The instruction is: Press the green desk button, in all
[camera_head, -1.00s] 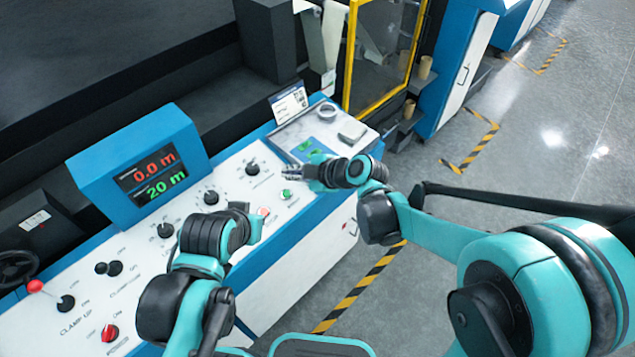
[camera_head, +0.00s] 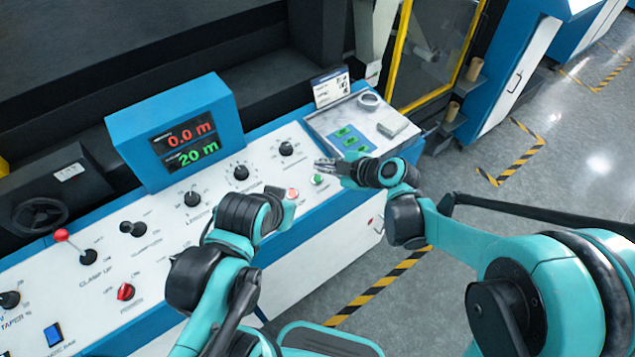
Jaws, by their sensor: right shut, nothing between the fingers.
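The green button (camera_head: 317,180) sits on the white sloped desk panel, just right of a red button (camera_head: 292,194). My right gripper (camera_head: 325,164) is shut and empty. Its fingertips point left and appear just beyond the green button in the picture. I cannot tell how high they are above the panel, and no contact shows. My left gripper (camera_head: 274,205) is over the front of the panel, left of the red button. Its fingers are mostly hidden by its own wrist.
Several black knobs (camera_head: 241,173) and a red-tipped lever (camera_head: 62,236) stand on the panel. A display (camera_head: 185,145) reads 0.0 m and 20 m. A grey tray (camera_head: 325,121) with green pieces, a tape roll and a block lies beyond my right gripper. Floor at right is clear.

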